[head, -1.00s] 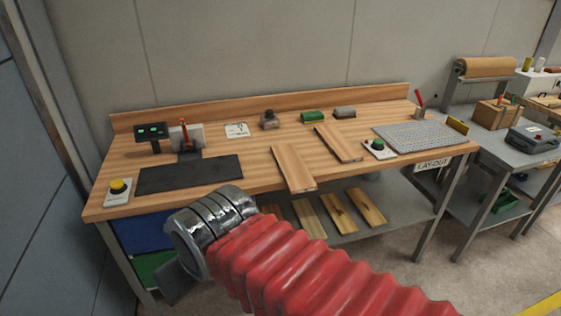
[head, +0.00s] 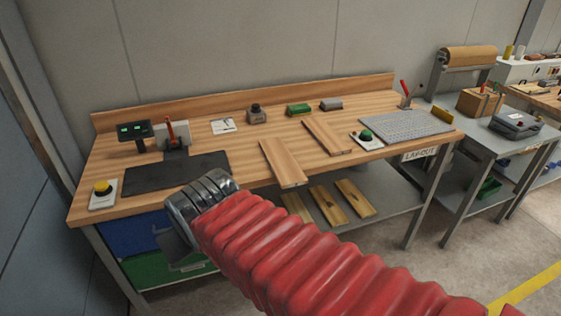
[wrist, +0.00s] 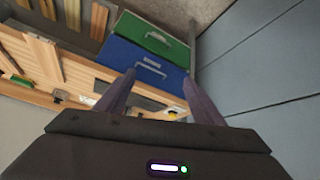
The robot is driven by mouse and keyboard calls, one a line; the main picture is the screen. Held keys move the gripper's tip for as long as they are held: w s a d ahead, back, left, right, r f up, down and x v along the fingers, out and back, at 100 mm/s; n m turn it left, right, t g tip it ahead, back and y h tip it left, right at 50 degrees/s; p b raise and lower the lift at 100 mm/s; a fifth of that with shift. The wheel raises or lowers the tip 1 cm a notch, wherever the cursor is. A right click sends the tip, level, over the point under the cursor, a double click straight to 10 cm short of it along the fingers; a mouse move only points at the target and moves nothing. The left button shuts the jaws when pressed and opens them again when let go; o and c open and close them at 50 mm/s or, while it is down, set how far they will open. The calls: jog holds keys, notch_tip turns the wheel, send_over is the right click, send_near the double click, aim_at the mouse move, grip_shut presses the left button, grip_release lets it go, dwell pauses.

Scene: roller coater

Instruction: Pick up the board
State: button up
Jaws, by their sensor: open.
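Two pale wooden boards lie flat on the bench top in the head view. The nearer board (head: 282,163) reaches the front edge of the bench, and the other board (head: 327,137) lies behind it to the right. More boards (head: 328,204) lie on the grey shelf below. In the wrist view, a board (wrist: 42,55) shows at the left. My gripper (wrist: 159,76) is open and empty, its two dark fingers apart with the drawers beyond. In the head view my arm hides most of it, in front of the bench's left half, apart from the boards.
The bench (head: 240,182) also carries a black mat (head: 170,172), a yellow button (head: 103,190), a green button (head: 366,138) and a grey perforated plate (head: 405,125). Blue and green drawers (wrist: 150,60) sit underneath. A grey wall panel (wrist: 270,65) stands at the right in the wrist view.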

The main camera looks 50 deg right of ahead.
jog(key=o, duration=0.6)
jog(key=w+d+h, duration=0.1)
jog(key=d, duration=0.3)
jog(key=w+d+f+m+h, duration=0.1)
jog(key=w+d, duration=0.1)
jog(key=d, duration=0.2)
jog(key=w+d+m+t+h, duration=0.1)
jog(key=d, duration=0.4)
jog(key=shift+w+f, duration=0.15)
jog(key=shift+f, duration=0.15)
jog(key=shift+o, duration=1.1)
jog(key=d+f+m+h, duration=0.1)
jog(key=d+f, duration=0.1)
jog(key=d, duration=0.8)
jog(key=shift+w+d+t+h, duration=0.2)
jog(key=shift+t+h, duration=0.2)
jog(key=s+d+f+m+t, duration=0.1)
jog(key=s+d+f, duration=0.2)
jog(key=d, duration=0.3)
jog(key=s+d+f+m+t, duration=0.1)
jog(key=s+d+f+t, duration=0.1)
jog(key=s+d+f, duration=0.2)
jog(key=shift+s+d, duration=0.3)
jog(key=shift+d, duration=0.85)
jog(key=shift+f, duration=0.1)
send_near(293, 179)
jog(key=x, duration=0.3)
jog(key=shift+w+d+f, duration=0.15)
jog(key=shift+w+f, duration=0.15)
jog(key=shift+w, duration=0.05)
